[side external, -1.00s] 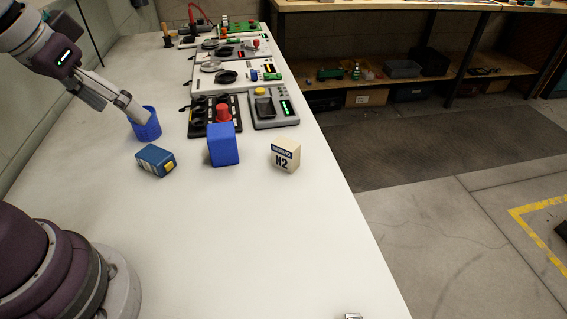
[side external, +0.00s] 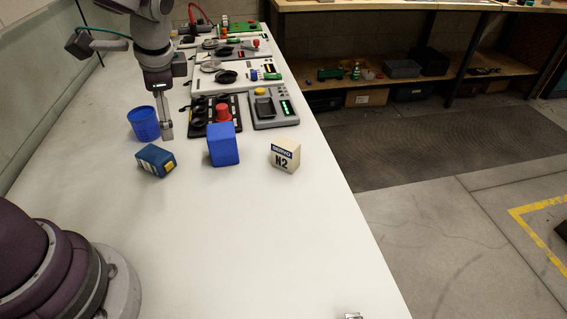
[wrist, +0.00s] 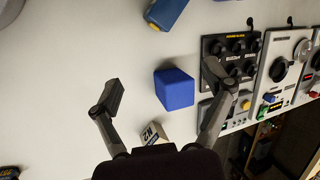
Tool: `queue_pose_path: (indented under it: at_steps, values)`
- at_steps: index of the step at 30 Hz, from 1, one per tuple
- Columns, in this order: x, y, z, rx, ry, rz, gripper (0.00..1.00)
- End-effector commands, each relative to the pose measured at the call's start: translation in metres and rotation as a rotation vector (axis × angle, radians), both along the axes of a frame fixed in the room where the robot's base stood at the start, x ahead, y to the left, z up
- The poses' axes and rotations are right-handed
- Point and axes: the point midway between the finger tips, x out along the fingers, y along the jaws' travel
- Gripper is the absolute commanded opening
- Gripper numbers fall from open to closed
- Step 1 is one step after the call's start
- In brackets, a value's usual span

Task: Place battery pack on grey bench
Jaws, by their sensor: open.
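A dark blue box with a yellow patch (side external: 155,160), which looks like the battery pack, lies on the pale grey bench (side external: 230,240) in the side view. It shows partly cut off at the top of the wrist view (wrist: 166,12). My gripper (side external: 167,136) points down beyond the box and left of a plain blue block (side external: 223,146). In the wrist view my gripper (wrist: 163,90) is open and empty, with the blue block (wrist: 174,89) seen between its fingers. No contact with either is visible.
A blue cup (side external: 144,123) stands just left of my gripper. A cream box marked N2 (side external: 285,156) stands right of the blue block. A black control panel (side external: 214,115) with a red button and other devices lie behind.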

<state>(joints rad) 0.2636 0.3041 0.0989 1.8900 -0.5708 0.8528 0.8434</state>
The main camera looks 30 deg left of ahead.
Motion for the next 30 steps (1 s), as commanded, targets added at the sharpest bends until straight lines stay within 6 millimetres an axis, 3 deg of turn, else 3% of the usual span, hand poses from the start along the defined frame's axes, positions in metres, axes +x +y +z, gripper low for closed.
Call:
queue_pose_path:
  at_steps: [6, 12, 18, 30]
  values:
    - [0.019, 0.019, -0.067, 0.357, 0.388, -0.310, 0.80]
    - [0.014, 0.032, -0.107, 0.631, 0.705, -0.545, 0.80]
    - [0.008, 0.039, -0.118, 0.718, 0.819, -0.615, 0.80]
    - [-0.001, 0.098, -0.142, 0.718, 0.823, -0.616, 0.80]
